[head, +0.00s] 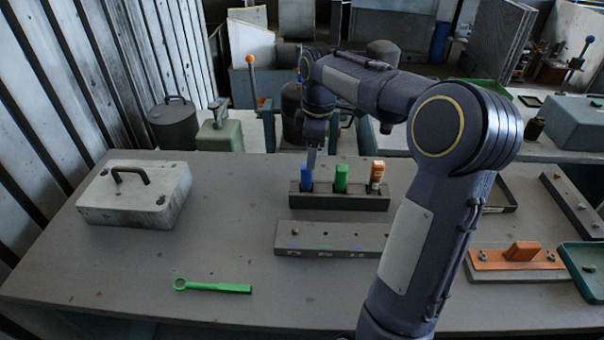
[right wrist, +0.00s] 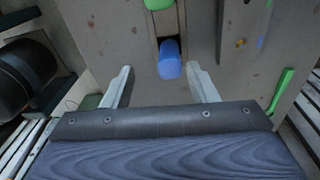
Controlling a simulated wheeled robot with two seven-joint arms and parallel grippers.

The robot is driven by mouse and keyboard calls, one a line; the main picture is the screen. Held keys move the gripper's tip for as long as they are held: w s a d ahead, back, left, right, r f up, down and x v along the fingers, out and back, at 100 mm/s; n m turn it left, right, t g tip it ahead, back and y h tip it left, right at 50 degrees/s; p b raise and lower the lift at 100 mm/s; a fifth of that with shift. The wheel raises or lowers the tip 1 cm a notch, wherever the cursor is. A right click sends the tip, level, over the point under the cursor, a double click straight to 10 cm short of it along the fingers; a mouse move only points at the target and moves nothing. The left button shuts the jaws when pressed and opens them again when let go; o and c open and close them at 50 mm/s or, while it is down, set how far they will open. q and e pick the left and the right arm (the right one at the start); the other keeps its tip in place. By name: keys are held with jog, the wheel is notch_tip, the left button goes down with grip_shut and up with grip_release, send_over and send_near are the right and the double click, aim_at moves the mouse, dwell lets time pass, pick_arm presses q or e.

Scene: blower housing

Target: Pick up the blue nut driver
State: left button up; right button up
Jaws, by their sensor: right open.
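The blue nut driver (head: 306,176) stands upright in the left slot of a dark holder block (head: 340,202), with only its blue handle showing. A green driver (head: 341,178) and an orange one (head: 377,174) stand in the other slots. My right gripper (head: 312,153) is above and just behind the blue handle. In the right wrist view its open fingers (right wrist: 160,80) lie to either side of the blue handle (right wrist: 169,62), apart from it, with nothing held. My left gripper is not in the head view.
A labelled grey block (head: 330,240) lies in front of the holder. A green ring wrench (head: 213,287) lies at the front left, a grey case (head: 135,195) at the back left. An orange fixture (head: 516,260) and green tray (head: 585,270) are at the right. The left middle is clear.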

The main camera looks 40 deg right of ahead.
aim_at(306, 178)
jog(key=shift+a+f+n+g, duration=0.35)
jog(key=shift+a+n+g, duration=0.05)
jog(key=shift+a, duration=0.2)
jog(key=shift+w+a+f, duration=0.1)
jog(key=shift+w+f, duration=0.1)
jog(key=shift+f, duration=0.05)
notch_tip(306, 178, down, 7)
jog(key=shift+a+f, duration=0.15)
jog(key=shift+f, duration=0.05)
grip_shut()
